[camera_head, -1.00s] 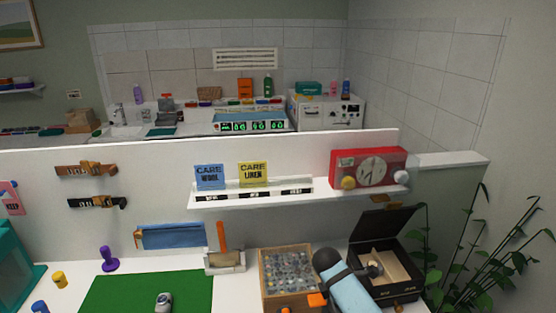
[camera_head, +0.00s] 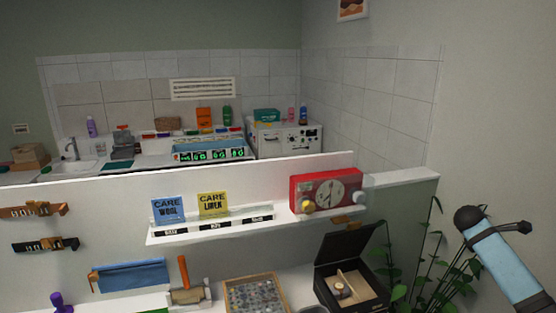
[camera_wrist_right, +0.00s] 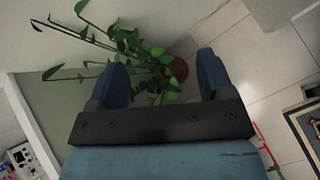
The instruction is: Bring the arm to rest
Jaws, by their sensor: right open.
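My right arm (camera_head: 497,265) is at the right edge of the head view, in front of the grey wall and the plant, clear of the table. In the right wrist view, my right gripper (camera_wrist_right: 163,63) has its two blue fingers wide apart. Nothing is between them except the view down to the potted plant (camera_wrist_right: 150,55) and floor. My left gripper is out of view.
The open black box (camera_head: 352,282) holds a small round item on a light insert. A tray of small pieces (camera_head: 254,293) stands beside it. A red clock-like device (camera_head: 328,190) sits on the white shelf (camera_head: 215,227). A leafy plant (camera_head: 425,265) grows close by my right arm.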

